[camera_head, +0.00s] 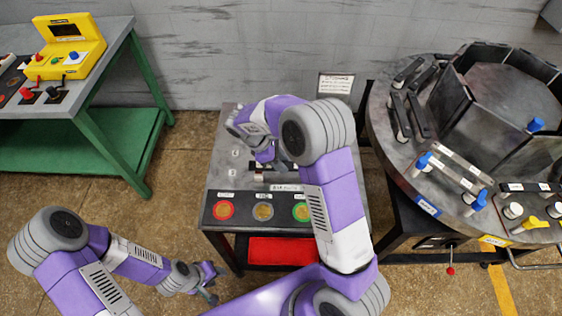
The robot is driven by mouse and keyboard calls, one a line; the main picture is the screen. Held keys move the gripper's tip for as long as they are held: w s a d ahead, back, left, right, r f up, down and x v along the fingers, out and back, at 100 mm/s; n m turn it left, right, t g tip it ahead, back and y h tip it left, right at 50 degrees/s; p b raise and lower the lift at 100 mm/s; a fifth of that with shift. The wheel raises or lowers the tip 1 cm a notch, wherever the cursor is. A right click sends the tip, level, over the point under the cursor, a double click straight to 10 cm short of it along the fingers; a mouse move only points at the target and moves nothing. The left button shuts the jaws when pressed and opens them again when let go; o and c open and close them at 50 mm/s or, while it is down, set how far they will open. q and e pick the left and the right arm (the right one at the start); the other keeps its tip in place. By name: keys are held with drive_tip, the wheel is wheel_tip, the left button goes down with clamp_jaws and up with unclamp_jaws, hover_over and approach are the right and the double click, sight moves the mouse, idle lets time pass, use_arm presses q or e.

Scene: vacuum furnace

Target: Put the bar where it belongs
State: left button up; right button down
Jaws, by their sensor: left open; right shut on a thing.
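A small pale metal piece (259,177) shows beside the fingers, next to a dark fixture and a white label (286,188). I cannot tell whether the held thing touches the fixture. My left gripper (210,288) is open and empty, low at the front left, apart from the middle table.
A round grey table (388,135) with dark bars, blue handles and pegs stands right. A green-legged bench (110,75) with a yellow console (69,47) stands left.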

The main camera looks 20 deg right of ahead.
drive_tip(key=c, duration=0.8)
unclamp_jaws()
drive_tip(key=shift+f, duration=0.1)
drive_tip(key=shift+r, duration=0.25)
drive_tip(key=p+v, duration=0.3)
drive_tip(key=v, duration=0.9)
